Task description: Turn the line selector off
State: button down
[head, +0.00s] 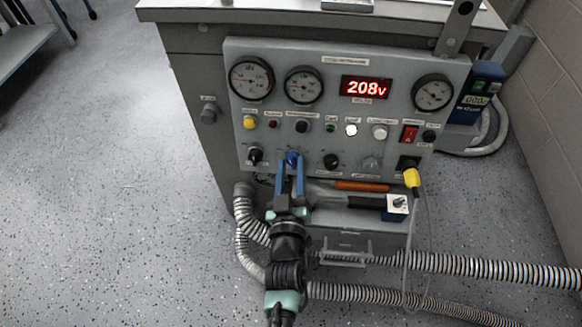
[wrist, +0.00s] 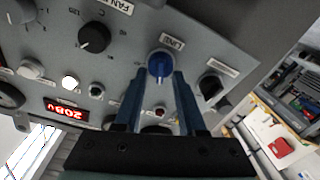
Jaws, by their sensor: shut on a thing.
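The line selector is a blue round knob (head: 292,157) on the lower left of the grey panel's face. In the wrist view the knob (wrist: 160,64) sits under a label that reads LINE, and a thin white mark on it points towards my gripper's base. My gripper (wrist: 160,76) has one blue finger on each side of the knob and is shut on it. In the head view my gripper (head: 290,167) reaches up to the knob from below, and its fingertips partly hide the knob's lower side.
A black selector (head: 255,154) sits close to the left, another black knob (head: 331,161) to the right. The red display (head: 367,88) reads 208v. Below are a tray with an orange-handled tool (head: 361,186), a yellow plug (head: 412,178) and ribbed hoses (head: 460,267). The floor at left is clear.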

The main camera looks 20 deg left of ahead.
jog(key=shift+r+n+p, duration=0.1)
jog(key=shift+n+p, duration=0.3)
jog(key=shift+p, duration=0.05)
jog(key=n+p, duration=0.2)
jog(key=n, duration=0.1)
jog(key=shift+g+p, duration=0.3)
jog(key=shift+p, duration=0.05)
jog(key=shift+n+g+y+p, duration=0.45)
jog(key=shift+n+p, duration=0.7)
jog(key=shift+n, duration=1.25)
jog(key=shift+f, duration=0.2)
jog(key=c, duration=0.5)
grip_release()
jog(key=p+v, duration=0.3)
jog(key=v, duration=1)
